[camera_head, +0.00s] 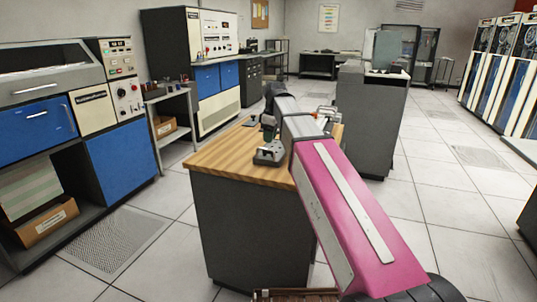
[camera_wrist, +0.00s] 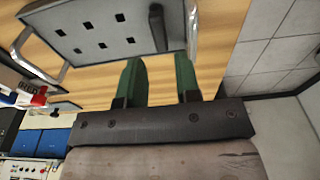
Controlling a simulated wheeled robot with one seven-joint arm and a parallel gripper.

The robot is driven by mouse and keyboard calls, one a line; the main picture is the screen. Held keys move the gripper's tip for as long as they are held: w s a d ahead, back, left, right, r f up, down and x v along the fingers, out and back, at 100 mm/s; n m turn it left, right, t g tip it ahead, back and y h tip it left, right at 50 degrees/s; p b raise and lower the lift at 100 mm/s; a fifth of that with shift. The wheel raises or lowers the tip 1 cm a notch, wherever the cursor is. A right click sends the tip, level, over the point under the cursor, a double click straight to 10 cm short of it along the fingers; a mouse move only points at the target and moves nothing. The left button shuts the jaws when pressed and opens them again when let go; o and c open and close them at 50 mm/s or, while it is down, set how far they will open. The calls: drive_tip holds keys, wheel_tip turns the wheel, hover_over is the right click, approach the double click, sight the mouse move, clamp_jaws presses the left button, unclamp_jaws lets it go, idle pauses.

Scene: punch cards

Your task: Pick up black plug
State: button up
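In the wrist view, my gripper (camera_wrist: 159,62) shows two green fingers set apart with nothing between them. Just beyond the fingertips is a grey panel (camera_wrist: 115,28) with several small black square openings and bent chrome side handles. A short black bar-shaped piece (camera_wrist: 157,28) stands on the panel, in line with the gap between the fingers and apart from them. It looks like the black plug, though I cannot be sure.
The wood-topped table (camera_head: 215,157) carries a small grey device (camera_head: 269,154) near the gripper. A red, white and blue item (camera_wrist: 25,96) lies at the left of the wrist view. A dark cabinet (camera_head: 372,120) stands behind the table. Tiled floor is open at right.

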sight(269, 155)
drive_tip(key=shift+w+a+f, duration=0.1)
drive_tip(key=shift+a+f, duration=0.05)
drive_tip(key=shift+f, duration=1.55)
drive_tip(key=shift+a+f, duration=0.1)
drive_tip(key=shift+f, duration=1.55)
clamp_jaws()
